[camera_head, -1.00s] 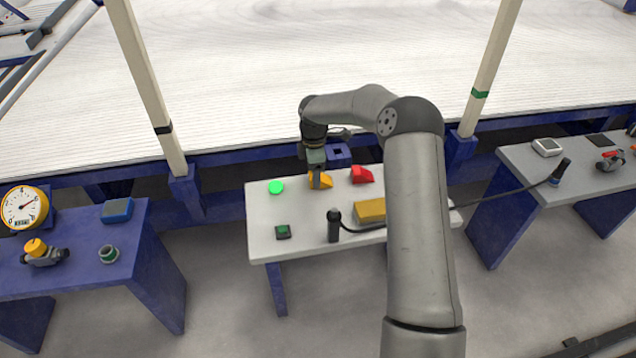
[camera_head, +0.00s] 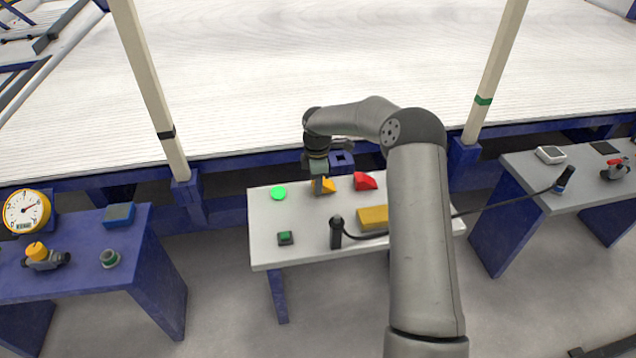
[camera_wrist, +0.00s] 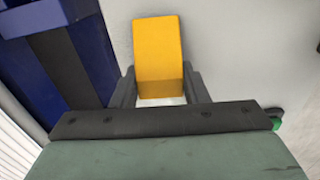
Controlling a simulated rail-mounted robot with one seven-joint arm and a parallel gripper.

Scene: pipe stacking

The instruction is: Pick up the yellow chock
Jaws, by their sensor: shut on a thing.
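The yellow chock (camera_head: 329,186) is a small wedge at the back of the white middle table (camera_head: 290,216). My gripper (camera_head: 320,187) reaches down to it from above. In the wrist view the chock (camera_wrist: 158,52) sits between the two dark fingers (camera_wrist: 160,88), which are shut on it. It appears to be at or just above the table top; the head view does not show any gap. The gripper partly hides the chock in the head view.
A blue table (camera_head: 75,240) stands left.

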